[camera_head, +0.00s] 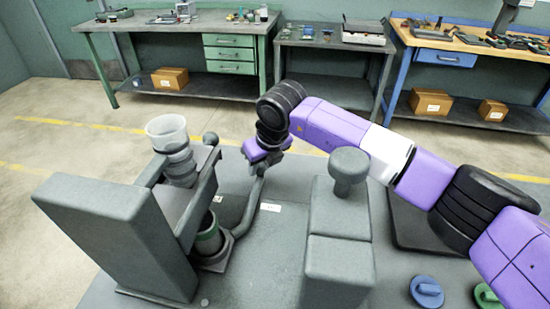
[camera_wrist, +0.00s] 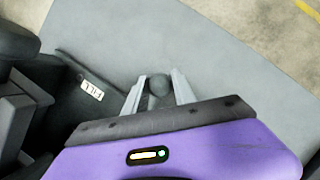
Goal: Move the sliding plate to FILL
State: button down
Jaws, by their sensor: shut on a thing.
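The grey grinder (camera_head: 110,225) stands at the left in the head view, with a translucent cup (camera_head: 168,130) on top. A curved grey handle (camera_head: 246,208) comes out from its base, seemingly joined to the sliding plate, which I cannot make out clearly. My gripper (camera_head: 262,160) is at the handle's upper end. In the wrist view its two fingers (camera_wrist: 159,86) are shut on the round grey handle knob (camera_wrist: 158,84), one on each side. The white FILL label (camera_wrist: 91,90) lies left of the fingers there; a white label (camera_head: 270,207) also shows beside the handle in the head view.
A grey block with a round knob (camera_head: 348,168) stands right of the handle, near my arm. A blue knobbed disc (camera_head: 426,291) and a green one (camera_head: 487,296) lie at the lower right. Workbenches (camera_head: 175,24) stand at the back, across open floor.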

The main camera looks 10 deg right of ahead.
jog(key=shift+w+a+r, duration=0.1)
jog(key=shift+w+a, duration=0.25)
jog(key=shift+a, duration=0.35)
jog(key=c, duration=1.1)
grip_release()
jog(key=shift+o, duration=0.2)
jog(key=shift+s, duration=0.1)
jog(key=v, duration=0.7)
jog(key=shift+r+b, duration=0.3)
jog(key=shift+s, duration=0.1)
